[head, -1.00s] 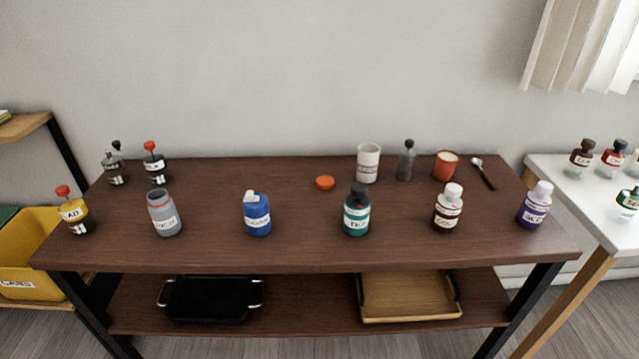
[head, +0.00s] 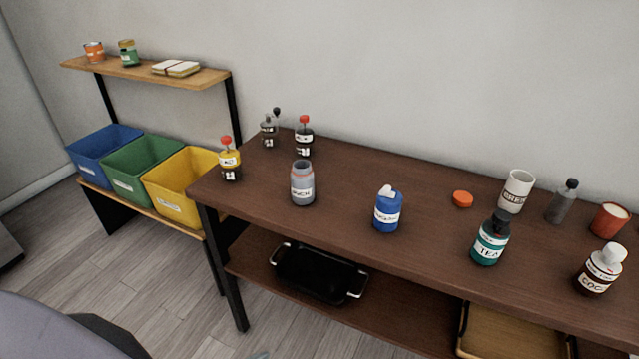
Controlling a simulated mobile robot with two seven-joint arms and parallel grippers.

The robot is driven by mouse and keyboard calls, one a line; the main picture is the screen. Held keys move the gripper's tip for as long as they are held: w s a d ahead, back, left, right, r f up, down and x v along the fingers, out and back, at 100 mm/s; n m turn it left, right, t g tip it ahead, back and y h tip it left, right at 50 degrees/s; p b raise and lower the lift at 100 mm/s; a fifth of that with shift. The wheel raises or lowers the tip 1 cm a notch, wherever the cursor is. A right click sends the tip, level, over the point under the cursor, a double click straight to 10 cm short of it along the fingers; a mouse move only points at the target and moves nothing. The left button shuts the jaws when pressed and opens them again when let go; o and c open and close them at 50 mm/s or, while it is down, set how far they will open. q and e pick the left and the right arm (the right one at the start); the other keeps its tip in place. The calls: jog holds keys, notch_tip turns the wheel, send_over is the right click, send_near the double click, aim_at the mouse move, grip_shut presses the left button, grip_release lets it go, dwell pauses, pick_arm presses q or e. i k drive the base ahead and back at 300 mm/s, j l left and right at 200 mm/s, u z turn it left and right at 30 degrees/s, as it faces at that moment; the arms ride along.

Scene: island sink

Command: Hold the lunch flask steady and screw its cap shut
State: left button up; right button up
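An orange cap (head: 462,199) lies flat on the table, further right and toward the wall, apart from the flask. Neither of my grippers shows in the head view.
A blue jar (head: 388,211) stands between flask and cap. Red-topped bottles stand left of the flask. Left of the table (head: 345,185) is a bin rack (head: 205,235).

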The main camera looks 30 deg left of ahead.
aim_at(302, 174)
jog(key=i+l+u, duration=0.15)
jog(key=u, duration=0.2)
jog(key=i+l+u, duration=0.15)
jog(key=l+u, duration=0.2)
jog(key=i+l+u, duration=0.1)
jog(key=u, duration=0.25)
jog(key=l, duration=0.1)
